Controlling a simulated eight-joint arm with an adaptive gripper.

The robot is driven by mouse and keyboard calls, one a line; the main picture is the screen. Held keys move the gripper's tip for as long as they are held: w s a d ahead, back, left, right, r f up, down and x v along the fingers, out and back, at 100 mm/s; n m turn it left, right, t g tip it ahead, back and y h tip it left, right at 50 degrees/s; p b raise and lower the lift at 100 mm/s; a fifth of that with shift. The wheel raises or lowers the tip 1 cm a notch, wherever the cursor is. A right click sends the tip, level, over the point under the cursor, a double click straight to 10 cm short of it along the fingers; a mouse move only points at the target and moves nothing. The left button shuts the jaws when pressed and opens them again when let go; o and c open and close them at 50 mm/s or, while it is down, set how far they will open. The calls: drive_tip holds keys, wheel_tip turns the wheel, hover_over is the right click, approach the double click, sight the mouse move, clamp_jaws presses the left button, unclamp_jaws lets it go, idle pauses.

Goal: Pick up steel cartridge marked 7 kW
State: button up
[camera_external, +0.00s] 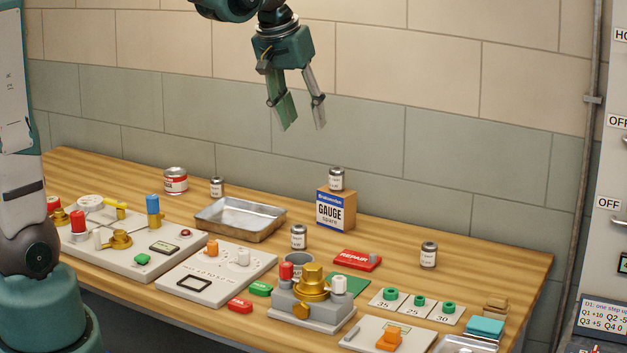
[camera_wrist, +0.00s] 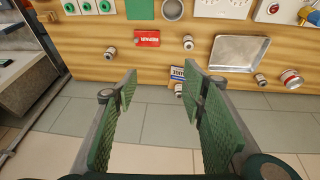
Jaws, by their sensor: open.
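Several small steel cartridges with white labels show, but the lettering is too small to read, so I cannot tell which is marked 7 kW. One cartridge (camera_external: 428,254) stands at the table's right; it is also in the wrist view (camera_wrist: 110,53). Another cartridge (camera_external: 298,238) stands mid-table, behind the brass valve block. A third cartridge (camera_external: 336,180) stands on top of the blue-and-white gauge box (camera_external: 334,212). Another cartridge (camera_external: 217,187) stands at the back, behind the metal tray. My gripper (camera_external: 303,127) is open and empty, high above the table's back.
A metal tray (camera_external: 211,231), a red-labelled can (camera_external: 175,181) and a red repair box (camera_external: 358,260) are on the wooden table. Valve panels fill the front left, and the brass valve block (camera_external: 313,290) is at front centre. Bare wood surrounds the right cartridge. A tiled wall stands behind.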

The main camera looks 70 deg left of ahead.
drive_tip(key=w+a+f+n+g, duration=0.1)
drive_tip(key=a+f, duration=0.1)
drive_tip(key=a, duration=0.5)
drive_tip(key=w+a+f+n, duration=0.1)
drive_tip(key=a+f+n, duration=0.15)
drive_tip(key=a, duration=0.45)
drive_tip(key=n+g+h+b, duration=0.1)
drive_tip(key=n+g+h, duration=0.1)
drive_tip(key=n, duration=0.4)
hover_over(216, 178)
wheel_tip(216, 178, down, 22)
drive_tip(key=shift+f, duration=0.25)
drive_tip(key=shift+f, duration=1.3)
